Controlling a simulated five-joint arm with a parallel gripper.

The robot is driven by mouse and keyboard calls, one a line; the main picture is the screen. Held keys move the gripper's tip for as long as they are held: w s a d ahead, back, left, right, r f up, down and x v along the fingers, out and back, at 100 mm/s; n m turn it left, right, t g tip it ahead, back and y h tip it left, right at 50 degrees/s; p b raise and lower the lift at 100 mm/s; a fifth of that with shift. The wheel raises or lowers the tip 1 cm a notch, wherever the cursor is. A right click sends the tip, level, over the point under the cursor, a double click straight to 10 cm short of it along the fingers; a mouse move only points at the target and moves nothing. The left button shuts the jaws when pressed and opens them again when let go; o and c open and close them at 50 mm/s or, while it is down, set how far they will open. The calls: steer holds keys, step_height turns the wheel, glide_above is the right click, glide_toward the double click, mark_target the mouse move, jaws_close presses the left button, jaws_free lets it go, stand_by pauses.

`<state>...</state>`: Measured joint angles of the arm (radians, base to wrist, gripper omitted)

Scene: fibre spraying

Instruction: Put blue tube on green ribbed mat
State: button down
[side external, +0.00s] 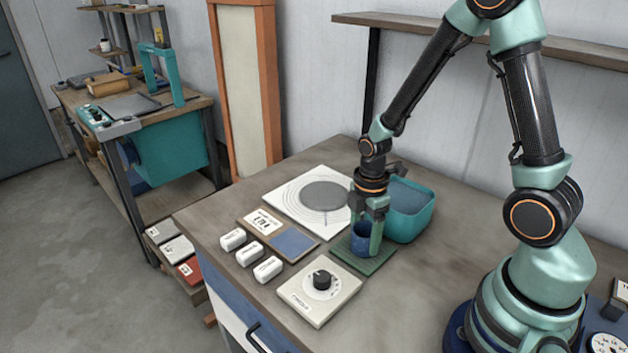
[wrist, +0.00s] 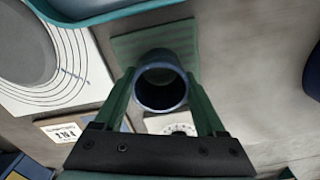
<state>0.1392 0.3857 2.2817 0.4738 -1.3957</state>
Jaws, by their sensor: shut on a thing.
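The blue tube (side external: 361,238) is an open-topped dark blue cylinder standing upright. My gripper (side external: 370,236) is shut on it, with a green finger on each side of the tube. In the wrist view the tube (wrist: 161,87) shows its open round mouth between the two fingertips (wrist: 160,92). The green ribbed mat (side external: 375,264) lies flat on the table under the tube. In the wrist view the mat (wrist: 127,48) shows behind and around the tube. Whether the tube's base touches the mat I cannot tell.
A teal bin (side external: 408,215) stands close behind the mat. A white board with a grey disc (side external: 323,196) lies to the left. A dial box (side external: 318,292) sits in front, with several white blocks (side external: 268,269) and a blue pad (side external: 294,242) at left. The table right of the mat is clear.

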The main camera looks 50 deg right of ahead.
steer(key=shift+f, duration=0.2)
jaws_free()
step_height(320, 180, up, 12)
steer(key=shift+r, duration=0.2)
stand_by(0.3)
